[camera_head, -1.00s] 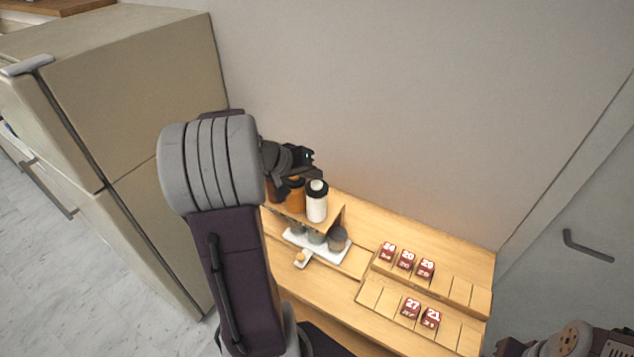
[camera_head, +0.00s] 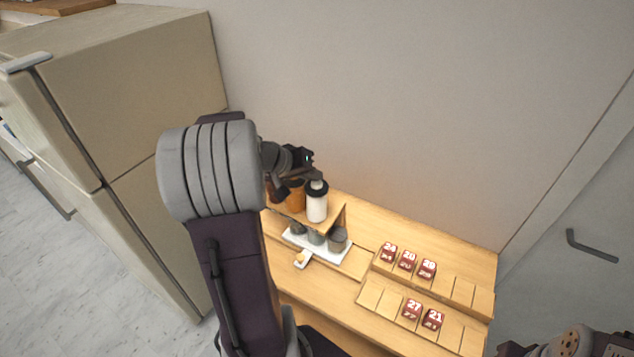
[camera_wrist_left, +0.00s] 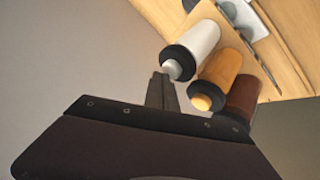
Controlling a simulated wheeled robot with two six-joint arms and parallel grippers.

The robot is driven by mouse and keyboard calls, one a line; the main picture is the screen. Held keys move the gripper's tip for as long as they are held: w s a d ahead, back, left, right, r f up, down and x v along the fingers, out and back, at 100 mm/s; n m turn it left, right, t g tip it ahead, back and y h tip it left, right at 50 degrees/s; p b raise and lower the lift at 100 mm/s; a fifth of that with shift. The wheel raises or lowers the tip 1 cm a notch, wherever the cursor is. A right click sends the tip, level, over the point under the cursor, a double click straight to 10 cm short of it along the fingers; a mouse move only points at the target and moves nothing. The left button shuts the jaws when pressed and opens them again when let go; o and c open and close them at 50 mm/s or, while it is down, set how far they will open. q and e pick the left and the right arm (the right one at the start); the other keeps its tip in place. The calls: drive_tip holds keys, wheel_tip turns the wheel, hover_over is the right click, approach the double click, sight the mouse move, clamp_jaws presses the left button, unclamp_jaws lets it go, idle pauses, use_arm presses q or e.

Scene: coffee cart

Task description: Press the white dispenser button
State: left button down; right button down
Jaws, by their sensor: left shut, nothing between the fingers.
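The white dispenser (camera_head: 317,205) stands upright on a small wooden shelf, with a black collar and a pale button on top. In the left wrist view the white dispenser (camera_wrist_left: 200,45) shows with its button (camera_wrist_left: 172,69) towards the camera. My left gripper (camera_head: 302,157) is above the dispensers, just behind the white one. In the left wrist view the shut, empty fingers of the left gripper (camera_wrist_left: 160,80) are close beside the white button; I cannot tell whether they touch it.
An orange dispenser (camera_wrist_left: 222,77) and a brown one (camera_wrist_left: 244,97) stand beside the white one. Below is a white tray (camera_head: 322,248) with grey cups (camera_head: 338,238). Red numbered blocks (camera_head: 408,261) sit in wooden racks at right. A fridge (camera_head: 130,90) stands at left.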

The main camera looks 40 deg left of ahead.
sight(314, 184)
use_arm(q)
drive_tip(key=shift+f+b, duration=0.25)
drive_tip(key=shift+b, duration=0.15)
idle(0.4)
drive_tip(key=shift+r+p, duration=0.4)
drive_tip(key=shift+r, duration=0.3)
drive_tip(key=shift+r+p, duration=1.8)
drive_tip(key=shift+r, duration=1.2)
